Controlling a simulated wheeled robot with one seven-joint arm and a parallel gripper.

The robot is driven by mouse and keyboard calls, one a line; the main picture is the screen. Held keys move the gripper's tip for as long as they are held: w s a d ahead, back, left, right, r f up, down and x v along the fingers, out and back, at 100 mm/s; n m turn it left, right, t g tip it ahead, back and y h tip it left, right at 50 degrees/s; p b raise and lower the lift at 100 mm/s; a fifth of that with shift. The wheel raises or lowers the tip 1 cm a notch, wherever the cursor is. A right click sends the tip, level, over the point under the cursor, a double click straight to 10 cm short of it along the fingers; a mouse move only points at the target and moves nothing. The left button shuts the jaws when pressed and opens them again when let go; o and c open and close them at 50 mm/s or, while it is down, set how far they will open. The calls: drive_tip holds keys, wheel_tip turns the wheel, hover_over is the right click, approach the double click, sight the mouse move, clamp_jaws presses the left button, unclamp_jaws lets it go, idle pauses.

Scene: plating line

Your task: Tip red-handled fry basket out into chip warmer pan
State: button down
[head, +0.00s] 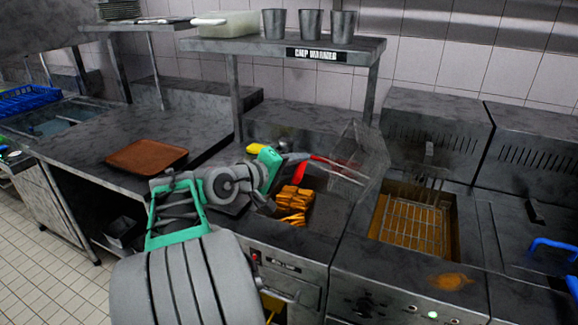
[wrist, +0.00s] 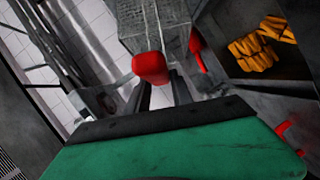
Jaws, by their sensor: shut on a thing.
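My gripper (head: 300,157) is shut on the red handle (head: 328,164) of the wire fry basket (head: 358,162). The basket is held in the air, tilted, above the back right of the chip warmer; I see no chips in its mesh. The chip warmer pan (head: 325,222) lies below and holds a heap of golden chips (head: 294,203). In the wrist view, the red handle (wrist: 150,68) sits at the fingertips (wrist: 160,92), the basket mesh (wrist: 150,28) is beyond, and chips (wrist: 262,42) show at the right.
A fryer with oil and another basket (head: 415,222) is right of the warmer. A shelf (head: 260,46) with metal cups and the CHIP WARMER sign stands above. A brown tray (head: 146,156) lies on the left counter. A small orange patch (head: 450,281) is on the fryer front.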

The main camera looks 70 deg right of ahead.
drive_tip(key=s+d+r+m+t+y+p, duration=0.1)
drive_tip(key=s+r+m+t+p, duration=0.2)
drive_tip(key=s, duration=0.6)
drive_tip(key=s+d+r+m+t+y+p, duration=0.2)
drive_tip(key=s+r+m+t+p, duration=0.2)
drive_tip(key=s, duration=0.5)
drive_tip(key=shift+s+d+r+t+p, duration=0.3)
drive_tip(key=shift+r+t+p, duration=0.2)
drive_tip(key=shift+r+p, duration=0.5)
drive_tip(key=shift+r, duration=0.2)
